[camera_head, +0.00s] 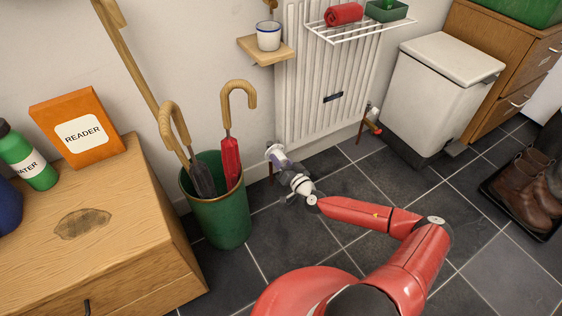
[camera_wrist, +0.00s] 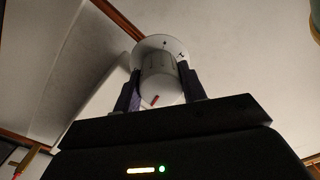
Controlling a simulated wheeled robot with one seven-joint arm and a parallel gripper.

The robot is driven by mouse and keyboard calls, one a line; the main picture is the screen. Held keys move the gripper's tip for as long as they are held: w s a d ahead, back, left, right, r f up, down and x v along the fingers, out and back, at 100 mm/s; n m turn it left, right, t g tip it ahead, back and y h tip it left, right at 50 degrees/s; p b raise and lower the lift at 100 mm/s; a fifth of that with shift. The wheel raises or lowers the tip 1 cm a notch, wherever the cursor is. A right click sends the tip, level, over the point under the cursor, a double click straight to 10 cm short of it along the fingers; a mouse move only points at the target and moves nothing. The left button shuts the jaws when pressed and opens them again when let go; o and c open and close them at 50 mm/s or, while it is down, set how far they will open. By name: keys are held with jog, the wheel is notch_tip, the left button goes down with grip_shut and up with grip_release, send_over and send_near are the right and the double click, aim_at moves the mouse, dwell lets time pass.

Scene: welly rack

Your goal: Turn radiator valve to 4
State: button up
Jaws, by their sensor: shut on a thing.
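The radiator valve (camera_wrist: 158,82) is a white round knob with a red mark on its side, seen in the wrist view, with a wider white collar behind it. My gripper (camera_wrist: 160,88) has its two dark fingers on either side of the knob, shut on it. In the head view my gripper (camera_head: 279,158) is at the lower left corner of the white radiator (camera_head: 322,85), and mostly covers the valve. The numbers on the knob cannot be read.
A green umbrella bin (camera_head: 220,215) stands close left of my gripper. A wooden shelf with a mug (camera_head: 268,36) and a wire rack (camera_head: 352,30) are above. A white pedal bin (camera_head: 433,95) is right of the radiator. Dark floor tiles are clear between.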

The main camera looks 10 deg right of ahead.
dwell(0.4)
jog(key=o, duration=1)
jog(key=v, duration=0.8)
